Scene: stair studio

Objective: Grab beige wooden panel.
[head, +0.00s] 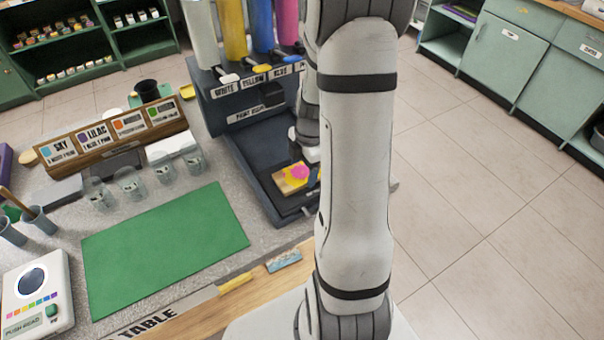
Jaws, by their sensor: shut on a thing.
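A small wooden panel (291,178) with beige edges and yellow, pink and some blue colour on its face is at the front of the dark paint stand's tray (262,181). My gripper (308,156) is at the panel's upper right side and is shut on it. My arm hides the panel's right end and most of the gripper, so the fingertips are not clear. I cannot tell whether the panel touches the tray.
The paint stand (228,97) holds white, yellow, blue and pink tubes above the tray. Left of it are a green mat (165,246), several clear cups (131,184), a wooden card rack (115,138) and a white device (37,293). Floor at right is clear.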

